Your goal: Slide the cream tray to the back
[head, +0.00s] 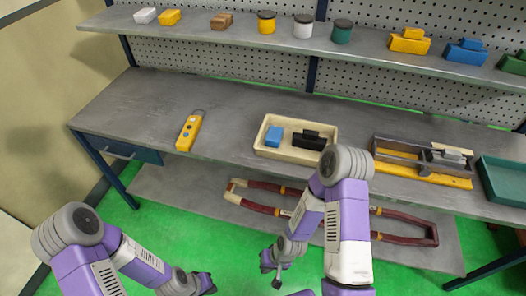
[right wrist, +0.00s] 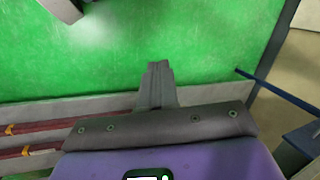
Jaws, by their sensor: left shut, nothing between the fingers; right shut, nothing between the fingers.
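The cream tray (head: 262,149) sits on the grey workbench near its front edge, in the middle of the head view. A blue block (head: 274,136) and a black block (head: 309,141) are in it. My right arm's elbow partly overlaps the view just right of the tray. My left gripper (head: 207,284) is shut and empty, low in front of the bench. My right gripper (head: 273,269) is shut and empty, also below and in front of the bench. In the right wrist view its fingers (right wrist: 157,72) are together over the green floor. Both grippers are apart from the tray.
Bare bench (head: 240,106) lies behind the tray. A yellow handheld device (head: 189,131) lies left. A grey and yellow fixture (head: 425,165) and a teal bin (head: 505,180) stand right. A shelf (head: 240,37) with several items runs above. A dark red frame (head: 400,220) lies on the lower shelf.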

